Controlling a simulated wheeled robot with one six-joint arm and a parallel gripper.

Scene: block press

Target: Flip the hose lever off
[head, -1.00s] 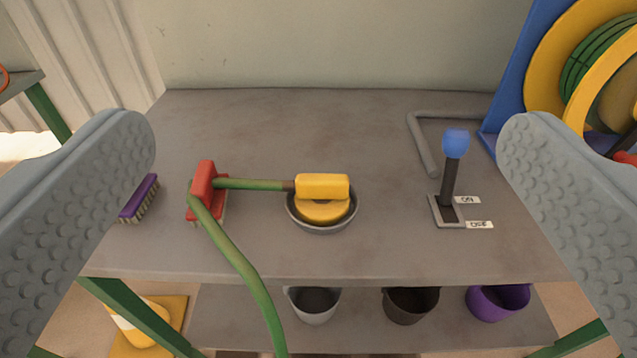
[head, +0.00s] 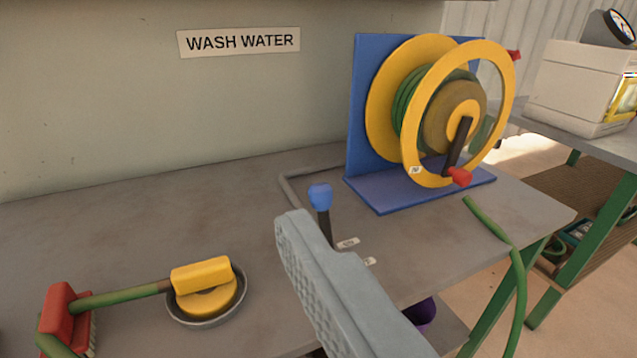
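The hose lever has a blue knob (head: 320,195) on a dark shaft (head: 324,229) and rises from the bench. Its base is hidden behind the one visible finger of my gripper (head: 335,285). Two small white labels sit to the right of the lever; the farther label (head: 348,243) reads ON, and the nearer label (head: 369,261) is partly covered by my finger. The knob shows just above the fingertip; I cannot tell whether they touch. My other finger is out of the picture, and nothing is against the visible pad, so my gripper looks open and empty.
A yellow hose reel (head: 435,110) on a blue stand (head: 372,180) is right of the lever. A grey bent bar (head: 290,195) lies behind it. A green hose (head: 518,290) hangs at right.

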